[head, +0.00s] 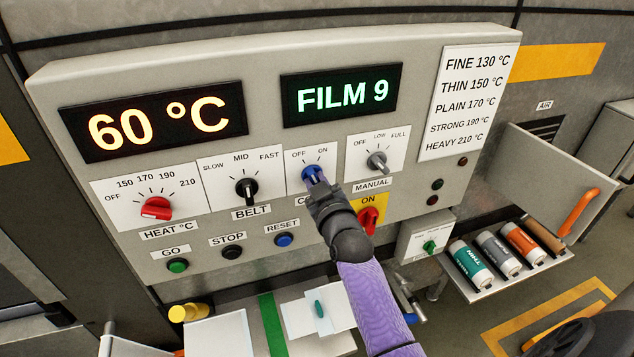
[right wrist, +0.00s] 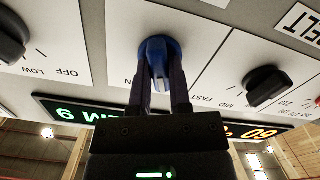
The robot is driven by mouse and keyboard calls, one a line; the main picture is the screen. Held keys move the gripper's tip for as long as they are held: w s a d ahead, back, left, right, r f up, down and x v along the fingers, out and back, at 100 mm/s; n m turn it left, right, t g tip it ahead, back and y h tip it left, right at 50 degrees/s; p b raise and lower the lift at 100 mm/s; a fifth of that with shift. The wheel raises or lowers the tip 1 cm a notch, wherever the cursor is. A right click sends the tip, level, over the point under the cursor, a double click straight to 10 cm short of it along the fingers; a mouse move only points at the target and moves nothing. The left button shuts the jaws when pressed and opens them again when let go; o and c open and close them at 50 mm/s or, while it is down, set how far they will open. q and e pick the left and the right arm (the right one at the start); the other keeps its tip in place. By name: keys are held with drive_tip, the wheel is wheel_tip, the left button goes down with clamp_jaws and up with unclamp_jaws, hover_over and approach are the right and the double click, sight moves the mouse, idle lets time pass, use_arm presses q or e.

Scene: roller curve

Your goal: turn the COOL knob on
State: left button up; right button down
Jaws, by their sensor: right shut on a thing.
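The blue COOL knob (head: 312,174) sits on a white plate marked OFF and ON, in the panel's middle. My right gripper (head: 318,184) reaches it from below and is shut on it. In the right wrist view the two dark fingers (right wrist: 160,88) stand on either side of the blue knob's raised grip (right wrist: 157,52). The fingers hide part of the knob, and I cannot tell for sure which mark it points to. The COOL label is mostly hidden behind the gripper. My left gripper is not in view.
Close by are the black BELT knob (head: 246,188), the grey MANUAL knob (head: 377,162), the red switch (head: 369,219) marked ON and the blue RESET button (head: 284,240). The red HEAT knob (head: 156,208) is at left. Displays read 60 °C (head: 154,119) and FILM 9 (head: 342,94).

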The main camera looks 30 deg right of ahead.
drive_tip(key=shift+m+p, duration=1.15)
drive_tip(key=shift+m, duration=3.75)
drive_tip(key=c, duration=0.6)
unclamp_jaws()
drive_tip(key=shift+o, duration=0.2)
drive_tip(key=shift+s, duration=0.1)
drive_tip(key=v, duration=0.9)
drive_tip(key=shift+s, duration=0.4)
